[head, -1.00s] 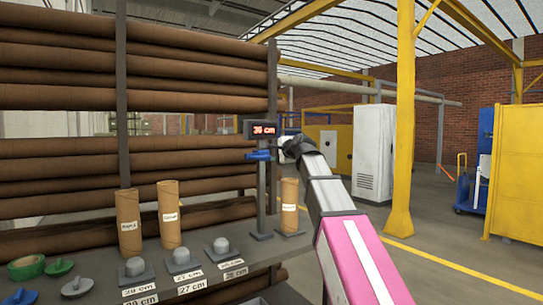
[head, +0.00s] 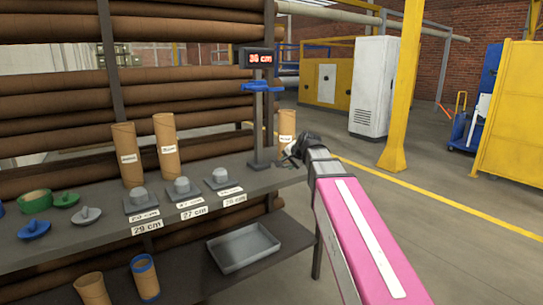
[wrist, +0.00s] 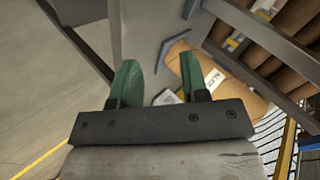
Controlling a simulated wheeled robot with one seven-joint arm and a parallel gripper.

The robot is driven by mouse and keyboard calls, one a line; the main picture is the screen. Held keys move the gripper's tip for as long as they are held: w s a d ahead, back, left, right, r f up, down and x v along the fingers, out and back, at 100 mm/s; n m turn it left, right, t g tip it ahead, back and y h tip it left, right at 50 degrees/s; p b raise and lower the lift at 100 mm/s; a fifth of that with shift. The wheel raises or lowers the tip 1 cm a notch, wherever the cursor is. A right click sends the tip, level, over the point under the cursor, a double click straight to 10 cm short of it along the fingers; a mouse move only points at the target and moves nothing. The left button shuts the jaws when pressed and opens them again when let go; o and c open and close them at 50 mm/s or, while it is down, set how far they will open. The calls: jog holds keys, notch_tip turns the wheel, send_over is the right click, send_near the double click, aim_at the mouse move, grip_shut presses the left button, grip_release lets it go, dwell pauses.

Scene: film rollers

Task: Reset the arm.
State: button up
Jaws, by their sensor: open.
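My gripper (head: 299,147) is at the end of my pink and grey arm, at the right end of the shelf's upper board (head: 95,232). It overlaps the lower right of a labelled cardboard tube (head: 286,122) in the head view; I cannot tell if they touch. In the wrist view my gripper (wrist: 160,80) has two green fingers spread apart with nothing held between them. Brown cardboard with a white label shows beyond the fingers. Its fingertips are hard to make out in the head view.
A measuring stand (head: 258,110) with a red display and blue arm stands left of my gripper. Two tubes (head: 127,155) (head: 167,148), several grey holders and a green ring (head: 35,201) share the board. A grey tray (head: 243,248) lies below. Open floor is to the right.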

jog(key=s+d+f+n+g+h, duration=0.1)
jog(key=s+d+f, duration=0.3)
jog(key=s+f, duration=0.4)
jog(key=s+d+f+n+g+h, duration=0.2)
jog(key=s+f, duration=0.6)
jog(key=f, duration=0.6)
jog(key=s+d+f+n+g+h, duration=0.1)
jog(key=s+d+f+n+g, duration=0.3)
jog(key=s+f, duration=0.4)
notch_tip(320, 180, down, 4)
jog(key=shift+d+r+g+h, duration=0.25)
jog(key=shift+d+g, duration=0.35)
jog(key=shift+d, duration=0.35)
